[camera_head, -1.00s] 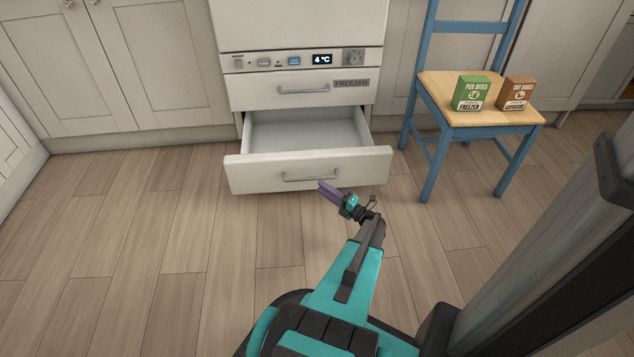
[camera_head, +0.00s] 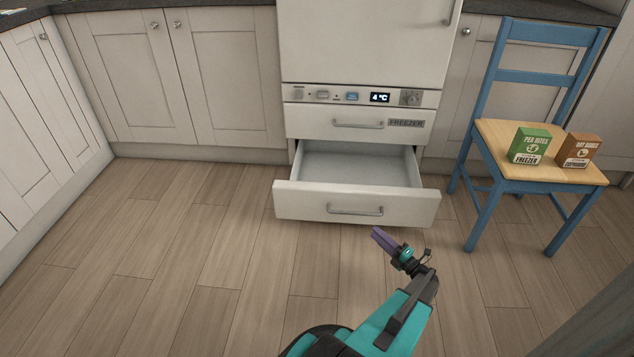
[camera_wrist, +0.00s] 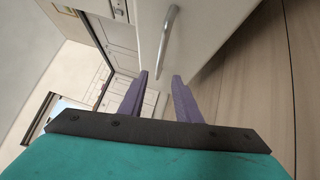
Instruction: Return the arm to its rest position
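My gripper (camera_head: 376,232) has purple fingers and is in front of the open lower freezer drawer (camera_head: 290,202), near its handle side in the head view. In the wrist view the two fingers (camera_wrist: 160,76) stand apart with nothing between them. The drawer front and its metal handle (camera_wrist: 168,42) show beyond the fingertips. My teal arm (camera_head: 395,325) reaches forward from the bottom of the head view. The visible part of the drawer's inside looks empty.
A blue chair (camera_head: 487,215) with a wooden seat stands right of the freezer. A green box (camera_head: 529,146) and a brown box (camera_head: 578,150) stand on it. The upper freezer drawer (camera_head: 300,122) is shut. Cabinets line the back and left. The wooden floor (camera_head: 150,250) at left is clear.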

